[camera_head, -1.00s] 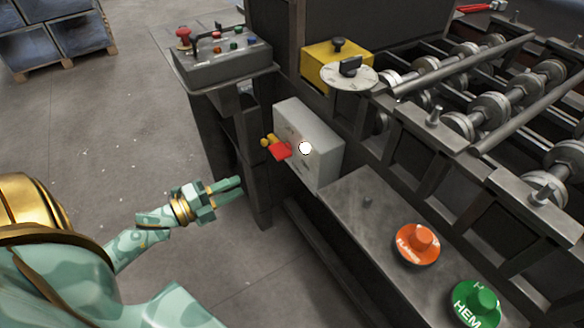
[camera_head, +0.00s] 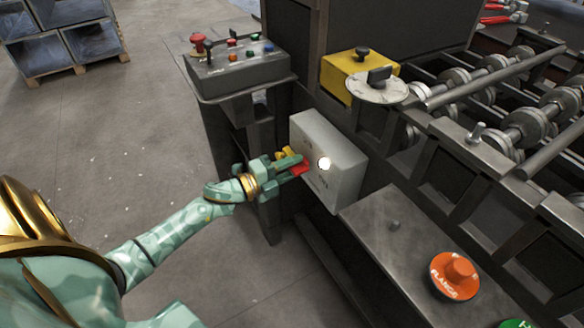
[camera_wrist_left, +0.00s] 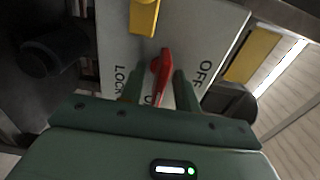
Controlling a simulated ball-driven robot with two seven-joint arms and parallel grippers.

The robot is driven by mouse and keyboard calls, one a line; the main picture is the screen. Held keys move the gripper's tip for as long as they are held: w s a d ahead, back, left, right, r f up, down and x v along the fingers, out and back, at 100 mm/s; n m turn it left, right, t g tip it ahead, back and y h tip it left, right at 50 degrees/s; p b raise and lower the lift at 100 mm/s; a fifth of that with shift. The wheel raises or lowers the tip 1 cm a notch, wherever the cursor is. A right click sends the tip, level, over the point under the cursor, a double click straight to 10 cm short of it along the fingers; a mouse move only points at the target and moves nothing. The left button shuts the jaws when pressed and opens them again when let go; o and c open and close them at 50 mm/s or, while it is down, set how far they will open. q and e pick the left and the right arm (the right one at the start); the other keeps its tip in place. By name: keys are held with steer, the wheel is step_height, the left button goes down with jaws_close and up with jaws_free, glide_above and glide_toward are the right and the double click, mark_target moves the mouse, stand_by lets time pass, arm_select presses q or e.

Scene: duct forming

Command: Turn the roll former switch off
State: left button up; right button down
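The roll former switch is a red handle (camera_head: 301,167) on the side of a light grey box (camera_head: 335,150). In the left wrist view the red handle (camera_wrist_left: 161,72) stands nearly upright, leaning slightly, between an OFF label (camera_wrist_left: 200,75) at right and a LOCK label (camera_wrist_left: 119,82) at left. A lower label is mostly hidden. My left gripper (camera_head: 296,162) is at the box. In the wrist view its fingers (camera_wrist_left: 159,80) are apart, one on each side of the handle, with small gaps visible. My right gripper is not in view.
A round white lamp (camera_head: 324,163) glows on the box. A yellow piece (camera_wrist_left: 143,17) sits above the handle. A control console (camera_head: 240,70) stands behind, and a yellow dial box (camera_head: 345,80) and rollers are at right. An orange FLANGE knob (camera_head: 455,275) is at lower right.

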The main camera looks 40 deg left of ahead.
arm_select(q)
jaws_close()
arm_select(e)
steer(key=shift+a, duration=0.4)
